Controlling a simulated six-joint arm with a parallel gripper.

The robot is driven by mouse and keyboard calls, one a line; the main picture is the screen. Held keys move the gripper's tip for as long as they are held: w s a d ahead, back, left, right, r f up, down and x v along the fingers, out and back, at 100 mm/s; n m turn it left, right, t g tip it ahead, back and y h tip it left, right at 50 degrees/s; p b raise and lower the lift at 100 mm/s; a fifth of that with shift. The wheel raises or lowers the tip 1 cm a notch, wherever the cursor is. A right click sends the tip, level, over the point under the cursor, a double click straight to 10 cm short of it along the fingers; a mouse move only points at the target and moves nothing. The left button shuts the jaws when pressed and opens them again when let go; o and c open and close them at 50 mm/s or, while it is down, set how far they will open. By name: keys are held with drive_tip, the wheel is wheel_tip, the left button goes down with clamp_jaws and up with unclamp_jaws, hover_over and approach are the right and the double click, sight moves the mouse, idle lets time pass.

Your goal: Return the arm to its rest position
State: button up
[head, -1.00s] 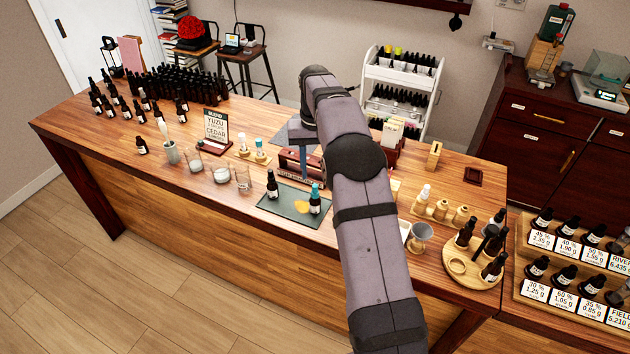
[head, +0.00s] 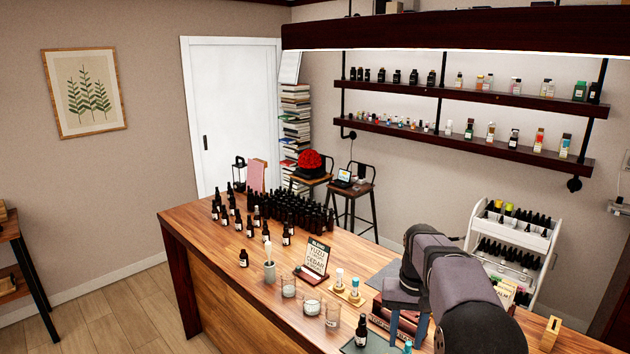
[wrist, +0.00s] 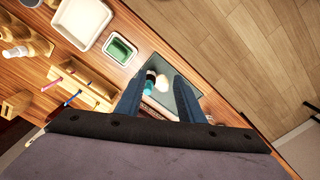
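My gripper (head: 408,328) is over the counter at the lower right of the head view, in front of a dark red box (head: 380,311). In the wrist view its two blue-grey fingers (wrist: 160,84) are apart, with nothing held between them. Below them, a bottle with a teal top (wrist: 150,80) and a pale patch (wrist: 162,82) show on a dark green mat (wrist: 186,98). In the head view a dark dropper bottle (head: 361,332) stands at the lower edge, and the mat is mostly cut off.
Glass cups (head: 333,316), a small sign (head: 316,258) and many dark bottles (head: 290,210) stand on the wooden counter (head: 210,240) left of my gripper. A white rack (head: 515,232) stands behind the arm. Wall shelves (head: 470,98) hang above. The wrist view shows a white tray (wrist: 82,22).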

drive_tip(key=s+a+f, duration=0.2)
drive_tip(key=s+f, duration=0.1)
drive_tip(key=s, duration=0.6)
drive_tip(key=s+a+f+n+b, duration=0.1)
drive_tip(key=s+a+f, duration=0.1)
drive_tip(key=s, duration=0.7)
drive_tip(key=s+a+f+n+b, duration=0.1)
drive_tip(key=s+f, duration=0.3)
drive_tip(key=s, duration=0.6)
drive_tip(key=shift+a, duration=0.7)
